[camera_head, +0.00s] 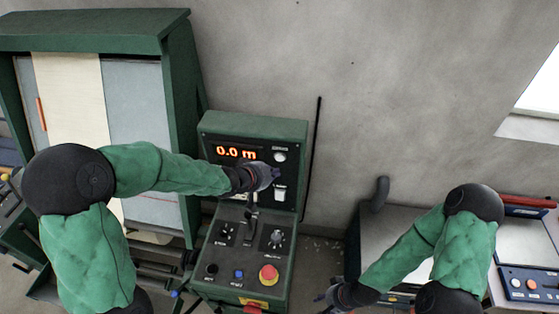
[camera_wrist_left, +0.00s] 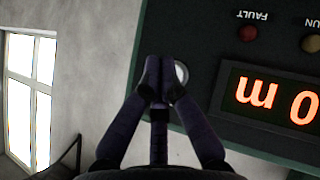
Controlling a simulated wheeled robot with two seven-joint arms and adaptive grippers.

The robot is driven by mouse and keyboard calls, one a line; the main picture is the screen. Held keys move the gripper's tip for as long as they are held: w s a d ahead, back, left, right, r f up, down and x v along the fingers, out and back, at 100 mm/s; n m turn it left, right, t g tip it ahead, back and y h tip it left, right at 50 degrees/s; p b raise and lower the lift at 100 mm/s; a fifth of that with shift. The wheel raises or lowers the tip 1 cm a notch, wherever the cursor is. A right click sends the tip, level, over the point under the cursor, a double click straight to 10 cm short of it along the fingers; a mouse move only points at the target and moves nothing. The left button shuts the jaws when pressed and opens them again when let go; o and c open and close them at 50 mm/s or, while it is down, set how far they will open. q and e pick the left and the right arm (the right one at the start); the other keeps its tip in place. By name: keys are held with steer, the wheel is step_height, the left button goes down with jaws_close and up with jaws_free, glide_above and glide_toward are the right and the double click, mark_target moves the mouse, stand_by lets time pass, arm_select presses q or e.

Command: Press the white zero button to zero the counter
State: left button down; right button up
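The counter is a red lit display (camera_head: 236,152) reading 0.0 m on a green control panel. A round white button (camera_head: 280,157) sits to the right of the display. My left gripper (camera_head: 268,174) is in front of the panel, just below that button in the head view. In the left wrist view its fingertips (camera_wrist_left: 160,78) are together and empty, and they partly cover the white button (camera_wrist_left: 182,73). I cannot tell whether they touch it. My right gripper (camera_head: 330,297) is low near the bottom edge, away from the panel; its fingers are too small to read.
A green-framed machine with cloth (camera_head: 75,95) stands left. A bench with another control box (camera_head: 530,284) is right.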

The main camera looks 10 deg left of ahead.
arm_select(q)
steer(key=shift+s, duration=1.15)
steer(key=shift+f, duration=0.1)
